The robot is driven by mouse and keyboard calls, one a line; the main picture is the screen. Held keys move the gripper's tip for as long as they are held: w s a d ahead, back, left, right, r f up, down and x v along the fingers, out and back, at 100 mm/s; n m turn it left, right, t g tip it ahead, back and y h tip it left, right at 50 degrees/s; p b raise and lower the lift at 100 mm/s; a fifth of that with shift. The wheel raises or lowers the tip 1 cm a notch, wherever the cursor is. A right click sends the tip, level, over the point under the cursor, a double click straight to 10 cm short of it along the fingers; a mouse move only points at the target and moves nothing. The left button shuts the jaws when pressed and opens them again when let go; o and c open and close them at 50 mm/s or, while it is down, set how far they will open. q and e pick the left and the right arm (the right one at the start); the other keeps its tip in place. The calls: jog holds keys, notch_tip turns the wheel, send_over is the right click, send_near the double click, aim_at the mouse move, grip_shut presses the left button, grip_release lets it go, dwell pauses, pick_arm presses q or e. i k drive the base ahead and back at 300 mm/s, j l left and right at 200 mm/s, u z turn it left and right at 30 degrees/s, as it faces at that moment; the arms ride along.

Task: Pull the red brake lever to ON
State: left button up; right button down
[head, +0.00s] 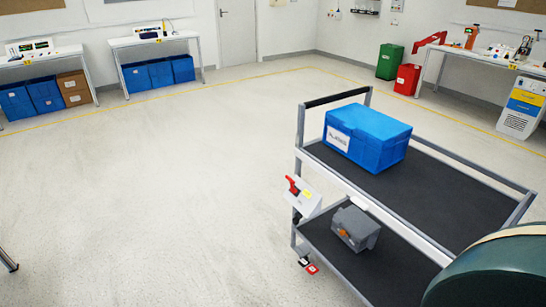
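The red brake lever (292,185) shows in the head view on a small light grey box (304,203) with a yellow label. The box is fixed at the near left corner of a two-shelf cart (299,148), below the top shelf. The lever is tilted up and to the left. Any ON or OFF marking is too small to read. Neither of my grippers can be made out in this view, and nothing is seen touching the lever.
A blue bin (368,137) stands on the cart's top shelf and a grey box (355,228) on its lower shelf. Small red and dark parts (312,269) show at the cart's foot. A dark green rounded shape covers the lower right. The floor (170,190) left of the cart is clear.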

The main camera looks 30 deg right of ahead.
aim_at(292, 182)
jog(key=i+z, duration=0.2)
jog(key=i, duration=0.3)
jog(key=i+j+z, duration=0.2)
jog(key=i, duration=0.3)
jog(key=i+j+z, duration=0.15)
jog(key=i, duration=0.35)
jog(key=i+j+z, duration=0.25)
jog(key=i+z, duration=0.15)
jog(key=i+j+z, duration=0.65)
jog(key=j+z, duration=0.2)
